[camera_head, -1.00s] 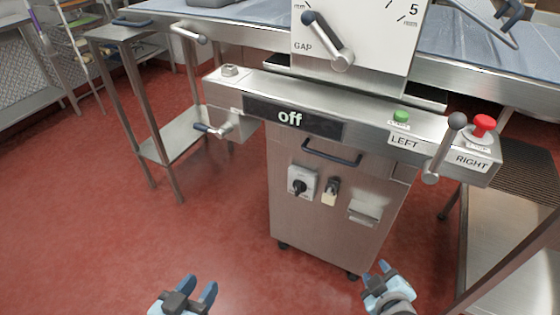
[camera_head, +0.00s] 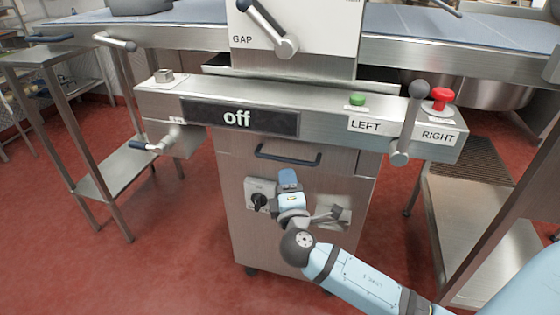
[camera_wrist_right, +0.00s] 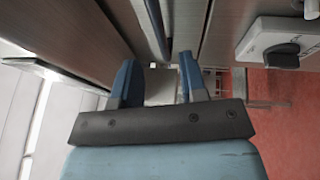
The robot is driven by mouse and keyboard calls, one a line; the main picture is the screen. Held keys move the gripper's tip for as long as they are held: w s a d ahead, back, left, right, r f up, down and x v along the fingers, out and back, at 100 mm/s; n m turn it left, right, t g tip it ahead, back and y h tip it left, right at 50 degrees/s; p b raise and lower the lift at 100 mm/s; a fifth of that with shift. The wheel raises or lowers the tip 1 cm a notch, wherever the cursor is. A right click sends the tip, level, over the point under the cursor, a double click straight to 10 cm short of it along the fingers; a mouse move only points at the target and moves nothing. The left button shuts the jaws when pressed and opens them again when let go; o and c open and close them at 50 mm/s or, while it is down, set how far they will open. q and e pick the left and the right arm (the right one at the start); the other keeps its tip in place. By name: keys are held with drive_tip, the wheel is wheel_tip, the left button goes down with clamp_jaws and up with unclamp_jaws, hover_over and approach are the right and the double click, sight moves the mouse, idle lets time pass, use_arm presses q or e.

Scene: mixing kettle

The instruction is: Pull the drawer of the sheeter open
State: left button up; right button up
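The sheeter's drawer (camera_head: 340,161) is a steel front under the control bar and looks closed. Its dark blue bar handle (camera_head: 287,156) runs across the upper part of the front. My right gripper (camera_head: 289,175) is just below the handle, with my arm reaching in from the lower right. In the right wrist view, the two blue fingers of my right gripper (camera_wrist_right: 158,76) are apart, with nothing held between them. The handle (camera_wrist_right: 153,25) shows as a dark bar ahead of the gap. Contact with it cannot be seen. My left gripper is out of view.
A rotary switch (camera_head: 260,195) sits left of my gripper. The control bar above carries an "off" display (camera_head: 239,117), a green button (camera_head: 357,99), a red button (camera_head: 442,95) and a lever (camera_head: 408,125). A side table (camera_head: 108,170) stands left. Red floor is open in front.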

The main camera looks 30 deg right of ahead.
sight(283, 159)
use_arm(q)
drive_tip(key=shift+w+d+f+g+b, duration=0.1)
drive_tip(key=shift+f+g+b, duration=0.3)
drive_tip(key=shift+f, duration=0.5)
use_arm(e)
drive_tip(key=x, duration=0.7)
drive_tip(key=shift+w+d, duration=0.15)
drive_tip(key=shift+w, duration=0.2)
drive_tip(key=shift+c, duration=0.4)
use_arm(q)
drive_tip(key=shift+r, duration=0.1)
use_arm(e)
clamp_jaws()
